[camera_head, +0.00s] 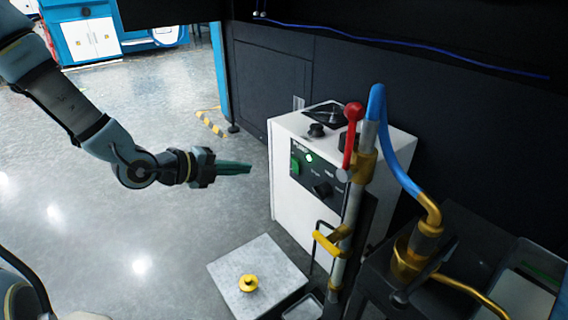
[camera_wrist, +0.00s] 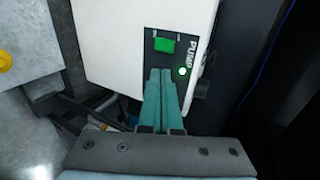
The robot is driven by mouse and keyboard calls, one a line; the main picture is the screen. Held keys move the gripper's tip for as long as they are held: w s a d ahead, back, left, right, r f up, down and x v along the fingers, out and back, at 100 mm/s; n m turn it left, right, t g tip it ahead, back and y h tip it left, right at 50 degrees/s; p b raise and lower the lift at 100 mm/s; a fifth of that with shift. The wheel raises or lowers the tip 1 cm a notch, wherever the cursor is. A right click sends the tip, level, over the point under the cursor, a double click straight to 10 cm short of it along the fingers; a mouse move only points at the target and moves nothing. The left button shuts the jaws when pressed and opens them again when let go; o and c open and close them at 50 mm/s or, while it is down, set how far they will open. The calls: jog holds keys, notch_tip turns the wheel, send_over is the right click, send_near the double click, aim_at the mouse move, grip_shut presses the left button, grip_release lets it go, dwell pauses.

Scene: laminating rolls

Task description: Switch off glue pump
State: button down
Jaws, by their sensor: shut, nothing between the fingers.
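The glue pump is a white box (camera_head: 290,190) with a dark control panel on its front, right of my gripper in the head view. The panel has a green switch (camera_head: 295,164) and a lit green lamp (camera_head: 309,157). In the wrist view the green switch (camera_wrist: 164,45) sits on the panel beside the word PUMP and the lit lamp (camera_wrist: 183,71). My gripper (camera_head: 250,168) is shut and empty, its teal fingers pointing at the panel, apart from it in the head view. In the wrist view the fingertips (camera_wrist: 160,72) appear just below the switch; contact cannot be told.
A pipe with a red-handled valve (camera_head: 353,112) and a blue hose (camera_head: 392,150) stands in front of the box's right side. A grey block with a yellow knob (camera_head: 248,283) is on the floor below. The floor to the left is clear.

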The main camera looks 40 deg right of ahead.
jog(key=b, duration=0.3)
send_near(294, 162)
notch_tip(294, 162, down, 3)
jog(key=d, duration=0.4)
jog(key=shift+s+d+b, duration=0.2)
jog(key=shift+d+b, duration=0.15)
jog(key=shift+d+r, duration=0.15)
jog(key=shift+d, duration=0.4)
jog(key=shift+d+r, duration=0.2)
jog(key=shift+d, duration=0.05)
jog(key=shift+f+y, duration=0.15)
jog(key=shift+y, duration=0.15)
